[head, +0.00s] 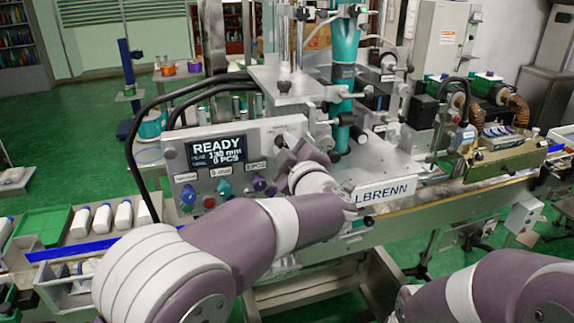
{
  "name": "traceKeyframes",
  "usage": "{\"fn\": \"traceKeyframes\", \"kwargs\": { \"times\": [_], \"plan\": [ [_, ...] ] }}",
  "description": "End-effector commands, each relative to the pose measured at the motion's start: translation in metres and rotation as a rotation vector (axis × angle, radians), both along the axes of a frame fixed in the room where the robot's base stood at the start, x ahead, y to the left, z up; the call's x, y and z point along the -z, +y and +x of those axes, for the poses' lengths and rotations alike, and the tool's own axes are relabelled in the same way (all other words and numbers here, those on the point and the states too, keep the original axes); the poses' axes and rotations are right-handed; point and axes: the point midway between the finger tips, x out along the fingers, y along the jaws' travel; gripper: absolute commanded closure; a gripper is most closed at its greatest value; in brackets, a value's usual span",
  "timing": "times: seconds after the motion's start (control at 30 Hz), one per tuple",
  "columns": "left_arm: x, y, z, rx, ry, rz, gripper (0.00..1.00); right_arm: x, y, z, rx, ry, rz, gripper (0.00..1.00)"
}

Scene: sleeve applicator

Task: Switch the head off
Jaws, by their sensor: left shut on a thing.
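The applicator head, a grey metal machine with a teal vertical tube (344,60), stands at the middle. Its control panel (245,140) faces me, with a dark display (216,151) reading READY. Below the display are a blue-grey knob (188,194), a teal knob (224,188), a red button (209,202) and a purple knob (259,184). My left gripper (285,158) is at the panel's right part, just right of the purple knob. It is shut on a small control there, which the gripper itself hides. My right gripper is out of view; only its arm shows at lower right.
A conveyor (430,200) runs to the right past the LBRENN plate (378,191). Black hoses (150,105) arch left of the panel. Green floor is open at the back left.

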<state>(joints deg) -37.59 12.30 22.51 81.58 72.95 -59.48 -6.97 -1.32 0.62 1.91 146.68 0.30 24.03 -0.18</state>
Motion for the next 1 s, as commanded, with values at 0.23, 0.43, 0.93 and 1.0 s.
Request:
{"fn": "traceKeyframes", "kwargs": {
  "times": [0.23, 0.43, 0.93, 1.0],
  "plan": [
    [0.006, 0.000, 0.000, 0.000, -0.070, -0.212, 1.00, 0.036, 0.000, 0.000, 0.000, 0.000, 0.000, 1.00],
    [0.006, 0.000, 0.000, -0.002, -0.115, -0.356, 1.00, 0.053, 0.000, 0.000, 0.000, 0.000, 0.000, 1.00],
    [0.003, 0.000, 0.000, -0.002, -0.169, -0.531, 1.00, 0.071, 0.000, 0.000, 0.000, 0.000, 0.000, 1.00],
    [0.003, 0.000, 0.000, -0.002, -0.170, -0.537, 1.00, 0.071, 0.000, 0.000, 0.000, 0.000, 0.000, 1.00]
  ]
}}
